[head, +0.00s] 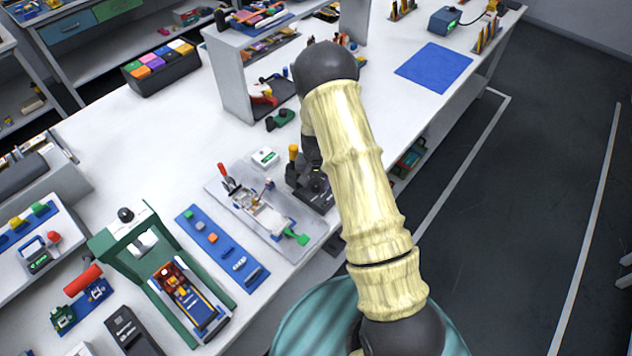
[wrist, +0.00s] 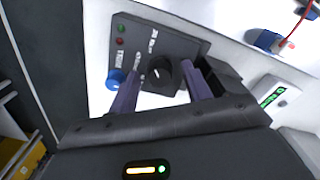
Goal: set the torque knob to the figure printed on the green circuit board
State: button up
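The torque knob (wrist: 160,74) is a round black knob with a white pointer line, on a dark grey panel (wrist: 185,42) in the wrist view. My gripper (wrist: 160,72) is over the panel, with one purple finger on each side of the knob. The fingers are apart and hold nothing that I can make out; whether they touch the knob is unclear. In the head view my gripper and arm hide much of the dark unit (head: 318,198). I cannot identify the green circuit board for certain, and no printed figure is readable.
A white device with a green display (wrist: 272,97) stands at right. In the head view, a clear fixture tray (head: 222,195), a blue strip (head: 205,258) and a green press frame (head: 115,240) lie to the left.

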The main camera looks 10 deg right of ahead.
aim_at(316, 184)
notch_tip(316, 184, up, 17)
jog(key=b, duration=0.2)
jog(key=shift+r+b, duration=0.2)
jog(key=shift+b, duration=0.1)
dwell(0.6)
jog(key=s+r+n+t, duration=0.1)
jog(key=s+r+n, duration=0.1)
jog(key=s, duration=0.8)
jog(key=s+r+n+t, duration=0.1)
jog(key=s+r+n, duration=0.1)
jog(key=s, duration=0.8)
jog(key=shift+s+n+t, duration=0.3)
jog(key=shift+s, duration=0.05)
